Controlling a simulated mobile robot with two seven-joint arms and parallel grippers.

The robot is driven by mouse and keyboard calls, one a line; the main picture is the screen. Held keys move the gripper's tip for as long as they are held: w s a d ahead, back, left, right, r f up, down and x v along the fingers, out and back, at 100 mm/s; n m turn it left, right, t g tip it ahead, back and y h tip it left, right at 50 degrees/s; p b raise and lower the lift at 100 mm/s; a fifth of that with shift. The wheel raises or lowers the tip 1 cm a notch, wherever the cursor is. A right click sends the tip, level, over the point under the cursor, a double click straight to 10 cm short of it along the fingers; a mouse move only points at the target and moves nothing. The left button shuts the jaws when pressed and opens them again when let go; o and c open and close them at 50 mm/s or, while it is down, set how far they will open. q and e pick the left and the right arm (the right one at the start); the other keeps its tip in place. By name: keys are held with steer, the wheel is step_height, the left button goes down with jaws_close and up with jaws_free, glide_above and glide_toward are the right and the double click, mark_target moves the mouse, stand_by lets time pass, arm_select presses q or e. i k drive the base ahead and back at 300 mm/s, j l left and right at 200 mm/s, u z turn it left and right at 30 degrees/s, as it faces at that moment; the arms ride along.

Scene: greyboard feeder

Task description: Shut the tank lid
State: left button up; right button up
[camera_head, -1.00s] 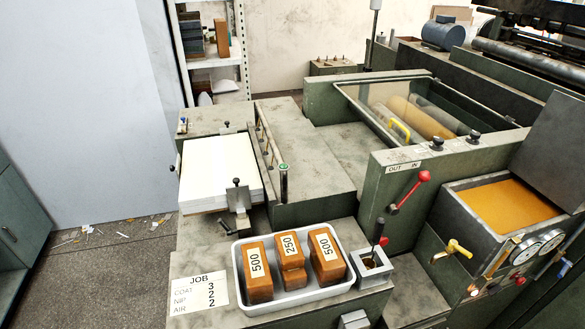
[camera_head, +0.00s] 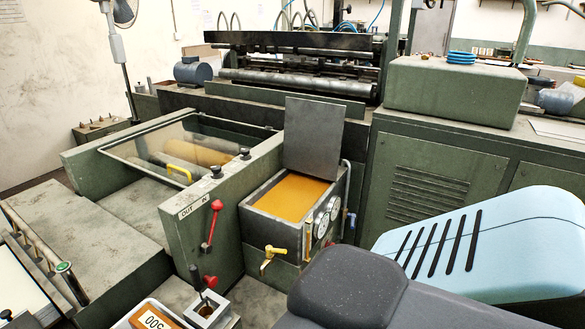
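The tank (camera_head: 258,218) is a grey metal box with an open top, holding amber-coloured fluid (camera_head: 292,196). Its lid (camera_head: 314,136) is a flat grey plate that stands upright behind the opening, so the tank is open. Two round gauges (camera_head: 321,224) and a yellow-handled tap (camera_head: 268,258) are on the tank's sides. A blue and dark grey part of my own body fills the lower right. Neither of my grippers is in view.
A red-handled lever (camera_head: 212,226) stands left of the tank by the OUT/IN label. A clear cover with a yellow handle (camera_head: 180,174) lies over rollers farther left. A green machine cabinet (camera_head: 440,190) stands right of the tank. A brown 500 block (camera_head: 155,318) shows at the bottom.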

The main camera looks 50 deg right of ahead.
mark_target(313, 130)
steer(key=z, duration=1.8)
steer(key=i+l, duration=0.2)
steer(key=l, duration=0.2)
steer(key=i+l, duration=0.45)
steer(key=l, duration=0.3)
steer(key=i+l, duration=0.2)
steer(key=l, duration=0.15)
steer(key=u, duration=1)
